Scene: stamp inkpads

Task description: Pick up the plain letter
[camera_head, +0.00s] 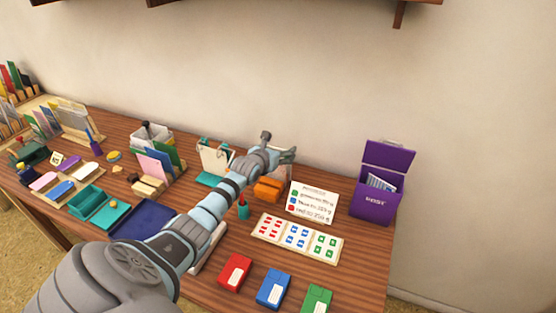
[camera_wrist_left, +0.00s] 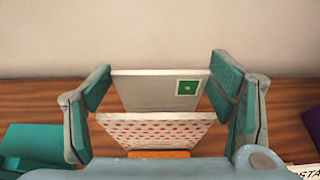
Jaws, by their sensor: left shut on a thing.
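The plain letter (camera_wrist_left: 150,90) is pale grey-white with a green stamp at its upper right. In the left wrist view it stands between the two fingers of my left gripper (camera_wrist_left: 163,84), which is shut on its side edges. A second letter with red dots (camera_wrist_left: 155,130) stands in front of it, lower down. An orange holder (camera_wrist_left: 158,154) shows at the bottom edge; in the head view it (camera_head: 268,190) sits on the table below my left gripper (camera_head: 281,156). In the head view the letters are mostly hidden by the gripper.
A purple box (camera_head: 372,204) with an open lid stands at the right end of the table. Red (camera_head: 235,271), blue (camera_head: 273,288) and green (camera_head: 316,299) boxes line the front. Trays and card racks fill the left.

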